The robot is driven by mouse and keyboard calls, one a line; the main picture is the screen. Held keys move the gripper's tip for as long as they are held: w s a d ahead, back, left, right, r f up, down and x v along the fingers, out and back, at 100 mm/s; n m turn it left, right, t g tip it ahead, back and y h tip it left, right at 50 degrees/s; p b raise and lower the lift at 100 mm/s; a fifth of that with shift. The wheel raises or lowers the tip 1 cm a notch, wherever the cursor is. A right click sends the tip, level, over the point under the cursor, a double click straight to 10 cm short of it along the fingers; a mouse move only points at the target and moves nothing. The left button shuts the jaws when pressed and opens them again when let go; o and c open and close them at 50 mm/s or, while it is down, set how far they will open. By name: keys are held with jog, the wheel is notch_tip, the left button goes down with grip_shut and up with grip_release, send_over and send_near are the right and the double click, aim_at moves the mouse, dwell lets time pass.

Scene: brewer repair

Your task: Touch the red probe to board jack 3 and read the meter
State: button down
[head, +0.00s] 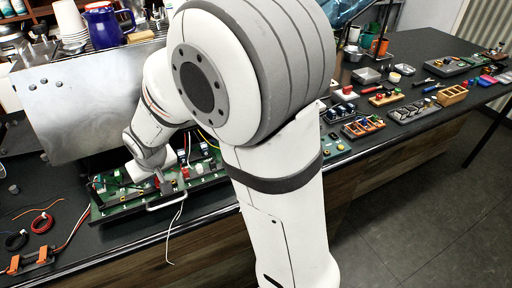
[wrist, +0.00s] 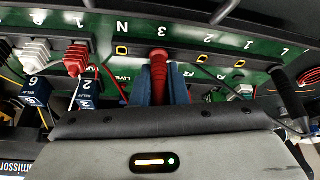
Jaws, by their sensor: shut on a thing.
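My gripper (wrist: 165,88) is shut on the red probe (wrist: 159,57), seen between its blue fingers in the wrist view. The probe's front end is over the jack spot under the number 3 on the dark strip (wrist: 182,56) and hides that jack. I cannot tell whether the tip touches metal. The jacks at N, 2 and 1 show as yellow rings beside it. A black probe (wrist: 290,98) stands at the right, near L. In the head view my gripper (head: 165,187) is low over the green board (head: 110,190). No meter reading is legible.
Blue relays (wrist: 37,92) and a red-capped part (wrist: 77,58) stand left of the probe in the wrist view. A handle bar (head: 165,205) runs along the board's front. A metal panel (head: 95,95) rises behind. Coiled leads (head: 42,222) lie at the left.

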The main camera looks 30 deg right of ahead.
jog(key=c, duration=1.3)
grip_release()
jog(key=shift+c, duration=0.2)
jog(key=shift+r, duration=0.1)
jog(key=v, duration=0.7)
jog(key=shift+s+r, duration=0.25)
